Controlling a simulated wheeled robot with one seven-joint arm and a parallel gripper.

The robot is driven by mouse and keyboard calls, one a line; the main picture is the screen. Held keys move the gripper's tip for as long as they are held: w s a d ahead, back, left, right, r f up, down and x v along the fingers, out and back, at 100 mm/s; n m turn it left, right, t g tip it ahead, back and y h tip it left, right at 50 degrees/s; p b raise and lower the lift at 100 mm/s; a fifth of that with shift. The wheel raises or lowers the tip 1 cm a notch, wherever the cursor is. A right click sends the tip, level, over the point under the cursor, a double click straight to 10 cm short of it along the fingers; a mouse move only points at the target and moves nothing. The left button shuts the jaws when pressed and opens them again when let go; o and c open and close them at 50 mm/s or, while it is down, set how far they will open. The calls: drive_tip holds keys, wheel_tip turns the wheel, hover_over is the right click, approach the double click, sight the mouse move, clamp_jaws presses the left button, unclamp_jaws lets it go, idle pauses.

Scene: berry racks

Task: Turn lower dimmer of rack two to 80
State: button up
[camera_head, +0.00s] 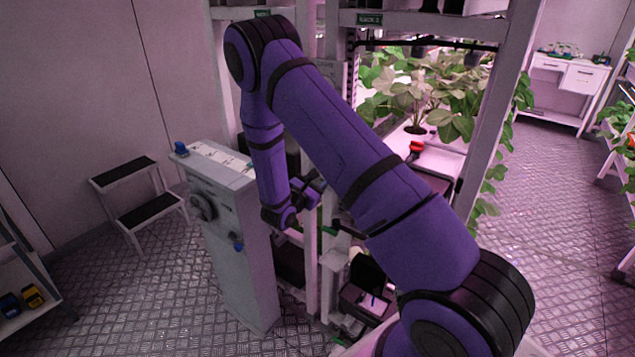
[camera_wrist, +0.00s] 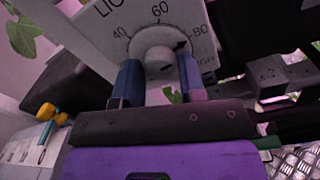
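In the wrist view, a round pale dimmer knob (camera_wrist: 160,42) sits on a white panel marked 40, 60 and 80. A dark mark on its right side lies toward the 80. My gripper (camera_wrist: 158,75) has its two blue-grey fingers apart, one at each lower side of the knob, with the knob's hub showing between them. I cannot see firm contact. In the head view, my gripper (camera_head: 312,188) is beside the rack post, partly hidden by my purple arm; the dimmer cannot be made out there. The rack two sign (camera_head: 369,19) is at the top.
A grey control cabinet (camera_head: 232,240) stands left of my gripper. Leafy plants (camera_head: 430,95) fill the rack shelf to the right. A step stool (camera_head: 140,200) stands by the left wall. Floor is open at the lower left and right.

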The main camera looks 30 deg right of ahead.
drive_tip(key=shift+o, duration=1.4)
drive_tip(key=v, duration=1)
drive_tip(key=shift+a, duration=0.4)
drive_tip(key=shift+s+r, duration=0.1)
drive_tip(key=shift+s, duration=0.05)
drive_tip(key=s+d+r+m+g+y, duration=0.2)
drive_tip(key=s+r+m+g+y, duration=0.15)
drive_tip(key=s+r+m, duration=0.45)
drive_tip(key=s+d+r+m+g+y, duration=0.25)
drive_tip(key=s+r+g, duration=0.2)
drive_tip(key=r, duration=0.65)
drive_tip(key=s+a+r+m+t+y, duration=0.3)
drive_tip(key=s+a+r+m+y, duration=0.1)
drive_tip(key=s+r, duration=0.3)
drive_tip(key=s+a+r+m+t+y, duration=0.3)
drive_tip(key=s+r+y, duration=0.4)
drive_tip(key=s, duration=0.4)
drive_tip(key=a+r+m, duration=0.1)
drive_tip(key=a, duration=0.1)
drive_tip(key=shift+a+t, duration=0.35)
drive_tip(key=shift+t, duration=0.05)
